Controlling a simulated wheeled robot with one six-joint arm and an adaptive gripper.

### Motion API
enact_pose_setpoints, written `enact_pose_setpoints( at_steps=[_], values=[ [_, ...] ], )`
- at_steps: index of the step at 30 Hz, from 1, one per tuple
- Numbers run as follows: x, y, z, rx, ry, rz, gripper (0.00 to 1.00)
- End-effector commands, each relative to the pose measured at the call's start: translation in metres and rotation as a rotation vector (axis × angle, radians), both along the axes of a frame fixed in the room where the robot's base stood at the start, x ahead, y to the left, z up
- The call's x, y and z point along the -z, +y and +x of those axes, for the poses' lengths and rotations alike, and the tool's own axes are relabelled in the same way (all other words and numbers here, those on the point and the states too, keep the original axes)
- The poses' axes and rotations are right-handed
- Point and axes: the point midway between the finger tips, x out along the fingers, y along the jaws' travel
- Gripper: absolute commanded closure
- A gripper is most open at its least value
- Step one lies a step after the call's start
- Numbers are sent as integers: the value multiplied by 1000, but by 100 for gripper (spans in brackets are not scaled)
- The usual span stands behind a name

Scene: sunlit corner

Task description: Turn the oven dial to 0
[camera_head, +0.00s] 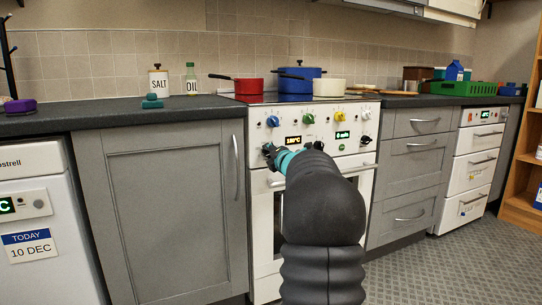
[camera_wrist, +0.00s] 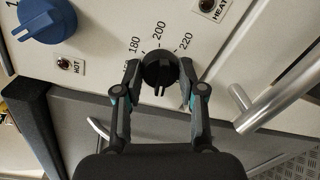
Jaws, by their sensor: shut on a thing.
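The black oven dial (camera_wrist: 160,68) sits on the white oven panel (camera_wrist: 100,45). The scale around it shows 180, 200 and 220; a white mark is on the dial's lower part. My gripper (camera_wrist: 160,78) has a finger on each side of the dial and is shut on it. In the head view, my gripper (camera_head: 269,151) is at the left of the white oven's (camera_head: 262,210) front, and the dial is hidden there.
A blue knob (camera_wrist: 46,20) is left of the dial, and a metal oven handle (camera_wrist: 275,100) is close on the right. Red (camera_head: 250,86), blue (camera_head: 297,82) and cream (camera_head: 329,88) pots stand on the hob. Grey cabinets (camera_head: 165,205) flank the oven.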

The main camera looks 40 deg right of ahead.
Motion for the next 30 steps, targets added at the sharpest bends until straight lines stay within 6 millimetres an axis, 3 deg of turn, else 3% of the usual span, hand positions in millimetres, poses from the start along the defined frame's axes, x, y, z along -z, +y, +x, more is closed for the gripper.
enact_pose_setpoints(
  at_steps=[12,27,28,30],
  values=[
    [-1,1,0,-1,37,-160,95],
    [0,1,0,-1,42,-179,95],
    [0,1,0,-1,42,-179,55],
    [-1,1,0,-1,42,-179,38]
  ],
)
